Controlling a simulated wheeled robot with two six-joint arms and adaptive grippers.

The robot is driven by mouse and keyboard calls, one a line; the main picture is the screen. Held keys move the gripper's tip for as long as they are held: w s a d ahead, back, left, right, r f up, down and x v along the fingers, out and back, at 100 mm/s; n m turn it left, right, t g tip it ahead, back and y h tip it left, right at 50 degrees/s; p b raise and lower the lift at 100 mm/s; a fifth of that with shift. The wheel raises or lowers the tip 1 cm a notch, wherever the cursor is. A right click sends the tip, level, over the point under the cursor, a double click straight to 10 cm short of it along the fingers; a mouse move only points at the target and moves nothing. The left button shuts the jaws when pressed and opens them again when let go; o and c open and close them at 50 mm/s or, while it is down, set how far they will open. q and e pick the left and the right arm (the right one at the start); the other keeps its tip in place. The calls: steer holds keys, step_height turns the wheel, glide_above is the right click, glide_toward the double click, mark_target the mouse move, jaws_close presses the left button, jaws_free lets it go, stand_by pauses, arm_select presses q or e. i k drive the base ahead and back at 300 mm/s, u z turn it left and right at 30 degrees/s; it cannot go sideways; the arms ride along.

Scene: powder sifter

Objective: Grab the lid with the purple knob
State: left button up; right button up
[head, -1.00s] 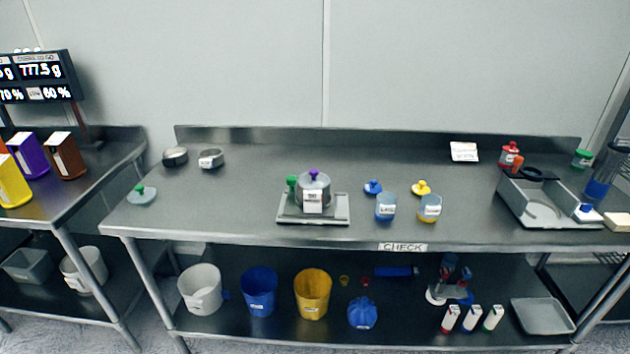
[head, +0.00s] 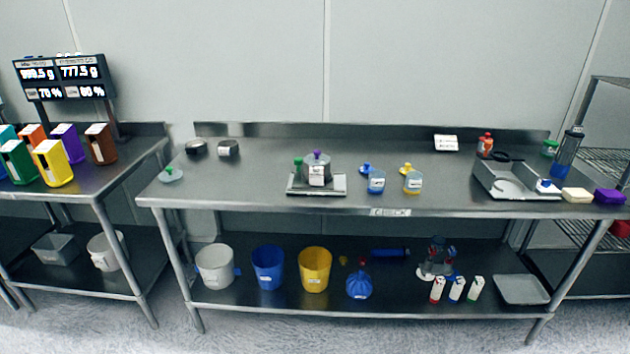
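The lid with the purple knob (head: 318,155) sits on top of a grey labelled pot (head: 316,174). The pot stands on a scale (head: 302,190) near the middle of the steel table (head: 240,187). A green knob (head: 298,163) shows just left of the pot, partly hidden by it. Neither of my grippers shows in the head view.
A blue-knobbed lid (head: 366,168), a blue-labelled cup (head: 376,183) and a yellow cup (head: 412,184) stand right of the scale. A grey tray (head: 510,184) is at the right.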

mark_target(316, 159)
steer(key=u, duration=0.2)
steer(key=k, duration=0.35)
steer(key=z, duration=1.45)
steer(key=i, duration=1.8)
steer(key=u, duration=0.5)
